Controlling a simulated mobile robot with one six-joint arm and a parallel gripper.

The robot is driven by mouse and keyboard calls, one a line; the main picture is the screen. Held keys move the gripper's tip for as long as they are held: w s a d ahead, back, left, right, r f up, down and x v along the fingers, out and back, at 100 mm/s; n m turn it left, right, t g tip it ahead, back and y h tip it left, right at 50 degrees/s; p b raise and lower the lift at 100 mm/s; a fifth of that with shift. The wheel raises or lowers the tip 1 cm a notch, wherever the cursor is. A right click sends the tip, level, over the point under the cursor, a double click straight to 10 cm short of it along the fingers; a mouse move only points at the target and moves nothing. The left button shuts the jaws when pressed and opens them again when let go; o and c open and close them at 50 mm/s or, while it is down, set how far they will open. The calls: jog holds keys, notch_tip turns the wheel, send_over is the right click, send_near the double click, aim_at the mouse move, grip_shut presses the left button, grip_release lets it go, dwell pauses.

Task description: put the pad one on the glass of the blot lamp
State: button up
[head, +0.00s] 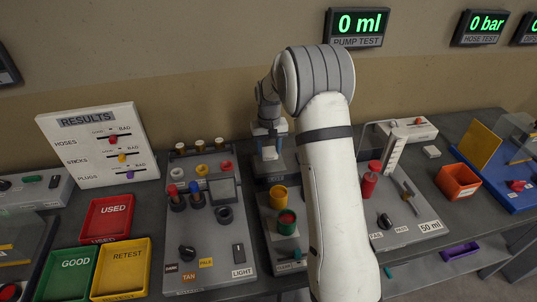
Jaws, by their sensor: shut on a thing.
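A dark square glass (223,190) on this panel is bare.
Yellow and green cups (287,222) stand in front of the holder. Knobs and coloured rings crowd the grey panel. USED, GOOD and RETEST trays (121,268) are at left. A red cylinder (370,181) and an orange box (458,181) are at right. My arm hides part of the bench.

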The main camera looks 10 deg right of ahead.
aim_at(269, 152)
jog(key=shift+f, duration=1.5)
jog(key=shift+f, duration=0.1)
jog(key=o, duration=0.9)
jog(key=shift+o, duration=0.2)
